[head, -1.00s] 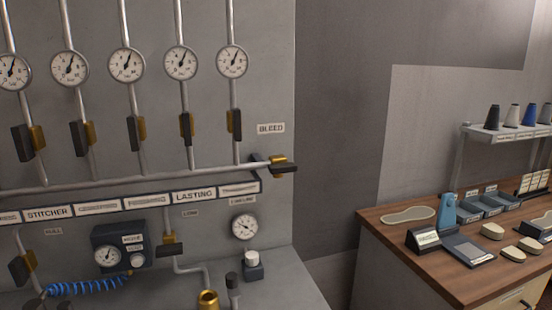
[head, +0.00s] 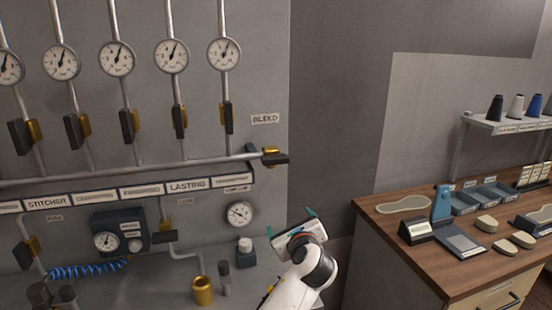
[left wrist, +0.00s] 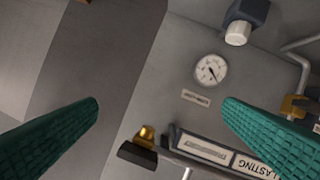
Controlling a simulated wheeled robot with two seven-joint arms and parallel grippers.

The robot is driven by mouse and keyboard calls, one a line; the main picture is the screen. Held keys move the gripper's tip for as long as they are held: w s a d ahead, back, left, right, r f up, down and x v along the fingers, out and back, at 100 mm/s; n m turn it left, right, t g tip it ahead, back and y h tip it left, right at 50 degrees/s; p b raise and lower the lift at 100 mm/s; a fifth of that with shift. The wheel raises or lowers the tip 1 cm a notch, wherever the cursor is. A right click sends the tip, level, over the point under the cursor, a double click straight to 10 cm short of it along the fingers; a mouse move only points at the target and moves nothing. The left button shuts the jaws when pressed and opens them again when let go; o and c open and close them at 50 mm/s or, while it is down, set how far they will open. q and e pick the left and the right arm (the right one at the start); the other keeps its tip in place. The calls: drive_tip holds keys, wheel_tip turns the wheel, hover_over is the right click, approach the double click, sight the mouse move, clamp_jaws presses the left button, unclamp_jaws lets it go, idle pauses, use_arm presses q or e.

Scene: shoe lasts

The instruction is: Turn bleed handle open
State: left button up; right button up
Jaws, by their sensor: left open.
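The bleed handle is a black lever (head: 276,159) on a brass valve (head: 270,150) at the right end of the horizontal pipe, below and right of the BLEED label (head: 265,119). The lever points sideways to the right. My left gripper (head: 291,223) is open and empty, below the handle and apart from it. In the left wrist view the teal fingers of the left gripper (left wrist: 163,105) are spread wide. The black lever (left wrist: 137,154) and its brass valve (left wrist: 146,135) show low in that view, between the fingers in the picture. My right gripper is not in view.
Several gauges (head: 171,55) and black-handled valves (head: 179,121) line the panel to the left. A wooden-topped bench (head: 380,222) with trays stands at the right.

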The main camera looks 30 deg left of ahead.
sight(277, 161)
use_arm(q)
wheel_tip(277, 161, up, 11)
drive_tip(key=w+a+m+y, duration=0.2)
drive_tip(key=m+y, duration=0.1)
drive_tip(key=p+x, duration=0.1)
drive_tip(key=x, duration=0.2)
drive_tip(key=p+x, duration=0.1)
drive_tip(key=x, duration=0.3)
drive_tip(key=p+x, duration=0.1)
drive_tip(key=x, duration=0.3)
drive_tip(key=shift+w+a+r, duration=0.1)
drive_tip(key=shift+w+r, duration=0.1)
drive_tip(key=shift+r, duration=0.15)
drive_tip(key=c, duration=1)
